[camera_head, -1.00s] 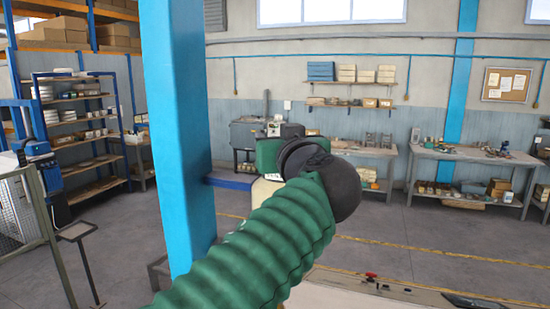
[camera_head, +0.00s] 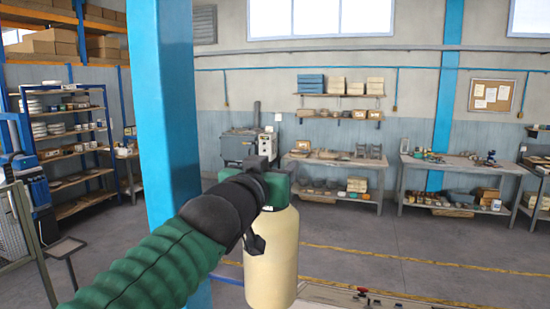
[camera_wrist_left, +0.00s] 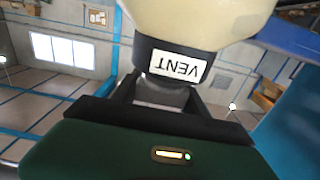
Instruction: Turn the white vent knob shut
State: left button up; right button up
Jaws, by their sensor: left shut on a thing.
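A cream tank (camera_head: 271,258) stands upright right of the blue pillar in the head view. In the left wrist view the tank (camera_wrist_left: 195,20) fills the top, with a black collar and a white label (camera_wrist_left: 180,66) reading VENT upside down. The white vent knob (camera_wrist_left: 158,95) shows as a pale piece just below this label, between my fingers. My left gripper (camera_wrist_left: 160,102) is shut on it. In the head view my left gripper (camera_head: 277,188) is at the tank's top, and my wrist hides the knob and fingertips. My right gripper is in neither view.
A thick blue pillar (camera_head: 168,120) stands close to the left of the tank. A light surface with small red parts (camera_head: 362,293) shows at the bottom right. Workbenches (camera_head: 335,165) and shelves (camera_head: 75,140) are far back, with open floor between.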

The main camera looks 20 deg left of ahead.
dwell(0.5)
pick_arm(q)
jog(key=o, duration=1.4)
jog(key=shift+f, duration=0.1)
